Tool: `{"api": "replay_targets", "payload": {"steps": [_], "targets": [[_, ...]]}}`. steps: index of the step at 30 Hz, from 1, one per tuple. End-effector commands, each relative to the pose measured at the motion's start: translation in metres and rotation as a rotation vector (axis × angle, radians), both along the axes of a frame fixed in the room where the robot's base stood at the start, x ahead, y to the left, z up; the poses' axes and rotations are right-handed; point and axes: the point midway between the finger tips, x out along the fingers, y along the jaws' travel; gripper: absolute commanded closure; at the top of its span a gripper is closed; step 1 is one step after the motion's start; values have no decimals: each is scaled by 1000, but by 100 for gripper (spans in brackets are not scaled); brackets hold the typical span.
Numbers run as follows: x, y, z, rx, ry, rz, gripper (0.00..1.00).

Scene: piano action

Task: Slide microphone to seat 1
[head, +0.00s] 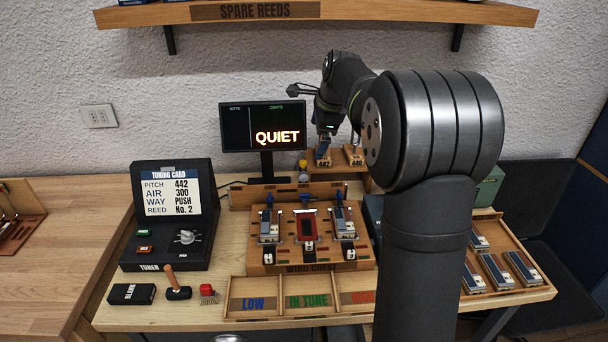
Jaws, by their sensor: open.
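The wind chest (310,267) stands mid-bench with three seats in a row. The left seat (269,226) and right seat (344,222) hold grey metal reed plates; the middle seat (307,226) shows red. A small grey round piece with a yellow top (303,168), possibly the microphone, stands behind the chest near the middle seat; I cannot tell for sure. My gripper (324,146) is open, pointing down at the back, right of that piece and close to the left fork block (319,160). Contact there cannot be told.
The screen (263,127) reads QUIET. A second fork block (354,155) stands beside the first. The tuner (168,225) is at left. Sorting trays (307,297) line the front; a reed tray (500,265) is at right. My arm hides the right middle.

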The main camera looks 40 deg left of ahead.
Motion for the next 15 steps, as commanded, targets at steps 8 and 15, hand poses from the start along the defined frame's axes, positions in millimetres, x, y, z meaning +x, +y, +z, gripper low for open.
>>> {"api": "replay_targets", "payload": {"steps": [8,15], "targets": [[0,0,-1,1,4,1,14],[-14,-10,-46,54,199,21,59]]}}
